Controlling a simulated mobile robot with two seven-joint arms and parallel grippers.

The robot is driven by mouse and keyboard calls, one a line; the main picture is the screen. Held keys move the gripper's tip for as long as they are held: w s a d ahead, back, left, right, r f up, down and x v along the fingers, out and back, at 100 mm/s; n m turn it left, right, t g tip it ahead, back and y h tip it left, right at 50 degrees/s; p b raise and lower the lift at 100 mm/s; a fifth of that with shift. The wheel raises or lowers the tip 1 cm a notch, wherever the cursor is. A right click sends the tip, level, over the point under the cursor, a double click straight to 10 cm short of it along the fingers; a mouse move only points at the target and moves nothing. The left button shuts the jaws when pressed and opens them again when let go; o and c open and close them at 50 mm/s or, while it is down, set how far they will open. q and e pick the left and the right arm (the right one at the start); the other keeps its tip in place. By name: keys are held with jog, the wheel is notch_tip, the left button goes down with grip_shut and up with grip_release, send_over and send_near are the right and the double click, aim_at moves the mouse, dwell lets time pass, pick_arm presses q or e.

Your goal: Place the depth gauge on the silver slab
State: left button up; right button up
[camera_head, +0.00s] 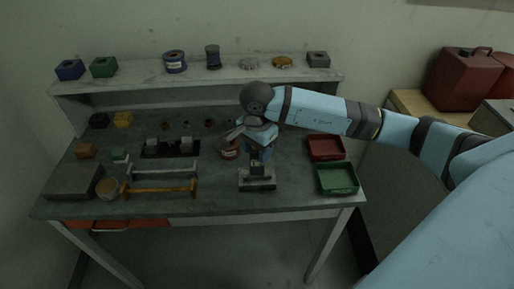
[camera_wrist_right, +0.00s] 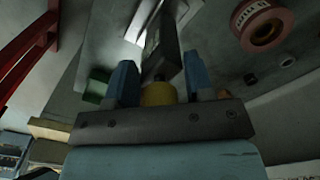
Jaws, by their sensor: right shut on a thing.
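My right gripper (camera_head: 262,140) points down over the middle front of the workbench. In the right wrist view its two blue fingers (camera_wrist_right: 160,82) are shut on a dark grey bar-shaped piece (camera_wrist_right: 163,50), which I take for the depth gauge; a yellow round part shows at its near end. In the head view a grey foot with a dark upright part (camera_head: 257,180) shows right below the fingers; I cannot tell whether it touches the bench. The silver slab (camera_head: 72,180) lies flat at the bench's front left corner, apart from the gripper. My left gripper is not in view.
Two bar handles, orange (camera_head: 160,190) and grey (camera_head: 163,168), lie between slab and gripper. A red tray (camera_head: 326,148) and a green tray (camera_head: 338,178) stand at right. A raised shelf (camera_head: 215,74) with several parts runs behind.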

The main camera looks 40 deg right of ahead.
jog(key=shift+f, duration=0.15)
jog(key=o, duration=1.3)
jog(key=shift+o, duration=0.2)
jog(key=shift+r, duration=0.25)
notch_tip(320, 180, up, 12)
jog(key=shift+b, duration=0.9)
jog(key=shift+f, duration=0.1)
